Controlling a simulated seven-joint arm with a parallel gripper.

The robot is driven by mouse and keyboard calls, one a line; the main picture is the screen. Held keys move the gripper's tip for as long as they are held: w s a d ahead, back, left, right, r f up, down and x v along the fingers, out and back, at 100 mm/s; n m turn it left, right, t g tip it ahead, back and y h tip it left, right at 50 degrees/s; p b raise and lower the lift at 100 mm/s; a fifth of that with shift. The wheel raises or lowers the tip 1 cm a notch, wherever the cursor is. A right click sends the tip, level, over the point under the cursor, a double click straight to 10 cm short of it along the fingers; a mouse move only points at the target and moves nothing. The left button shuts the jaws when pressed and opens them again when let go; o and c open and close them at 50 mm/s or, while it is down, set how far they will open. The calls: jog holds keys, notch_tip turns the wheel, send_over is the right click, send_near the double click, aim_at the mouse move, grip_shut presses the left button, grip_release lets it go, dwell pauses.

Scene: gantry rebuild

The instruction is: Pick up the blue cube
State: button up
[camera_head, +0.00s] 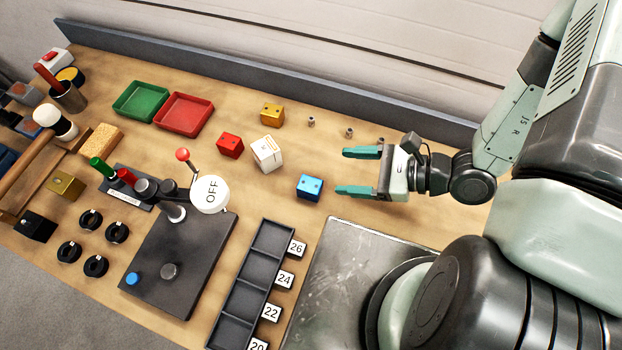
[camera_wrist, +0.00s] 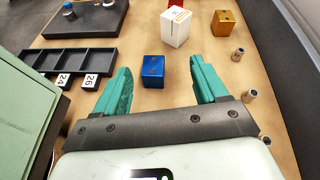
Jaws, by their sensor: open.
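The blue cube (camera_head: 309,187) lies on the wooden table, with small dark dots on its top. In the wrist view the blue cube (camera_wrist: 153,71) shows beyond the fingertips, between their lines. My gripper (camera_head: 359,171) has teal fingers spread apart, pointing left in the head view. It is just right of the blue cube and apart from it, with nothing between the fingers. In the wrist view my gripper (camera_wrist: 160,73) is also open and empty.
A white block (camera_head: 267,154), a red cube (camera_head: 230,145) and a yellow cube (camera_head: 272,114) stand left of and behind the blue cube. A slotted black tray (camera_head: 252,285) and a metal plate (camera_head: 345,265) lie in front.

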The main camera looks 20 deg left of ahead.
aim_at(303, 185)
jog(key=f, duration=0.1)
jog(key=s+f+m, duration=0.1)
jog(key=f+m+t, duration=0.1)
jog(key=f, duration=0.1)
jog(key=shift+s+a+f, duration=0.1)
jog(key=shift+s+a, duration=0.05)
jog(key=shift+s, duration=0.25)
jog(key=shift+m, duration=0.3)
jog(key=x, duration=0.4)
jog(key=shift+a+f, duration=0.25)
jog(key=shift+f+x, duration=0.2)
jog(key=shift+x, duration=1.35)
jog(key=shift+f+x, duration=0.15)
jog(key=shift+x, duration=1.35)
jog(key=shift+s+d, duration=0.15)
jog(key=shift+c, duration=0.3)
jog(key=c, duration=1.1)
jog(key=shift+c, duration=0.2)
jog(key=shift+r, duration=0.15)
